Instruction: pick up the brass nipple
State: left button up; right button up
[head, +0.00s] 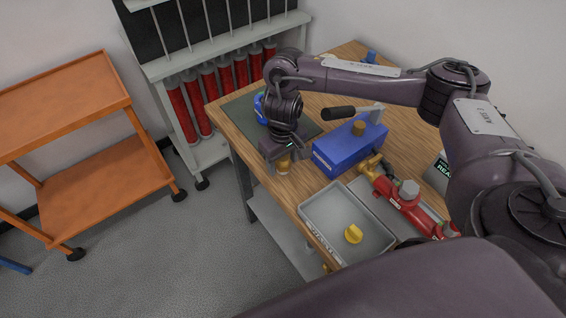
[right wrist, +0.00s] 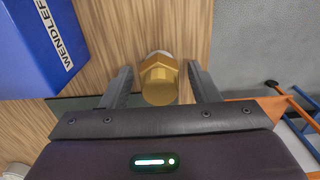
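The brass nipple (right wrist: 158,80) stands on the wooden table near its left edge, its hex part facing the right wrist camera and a paler end behind it. In the head view the nipple (head: 284,166) shows just under my right gripper (head: 277,156). In the right wrist view my right gripper (right wrist: 160,72) is open, with one finger on each side of the nipple and a visible gap on both sides. Whether the fingertips reach down past the hex is hard to tell. My left gripper is not in view.
A blue block (head: 342,152) with a brass piece on top stands right of the nipple. A grey tray (head: 322,206) holds a yellow part (head: 353,234). A red valve assembly (head: 408,207) lies further right. A dark mat (head: 240,110) lies behind. An orange cart (head: 80,180) stands left.

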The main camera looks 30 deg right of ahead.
jog(key=c, duration=0.7)
jog(key=shift+c, duration=1.4)
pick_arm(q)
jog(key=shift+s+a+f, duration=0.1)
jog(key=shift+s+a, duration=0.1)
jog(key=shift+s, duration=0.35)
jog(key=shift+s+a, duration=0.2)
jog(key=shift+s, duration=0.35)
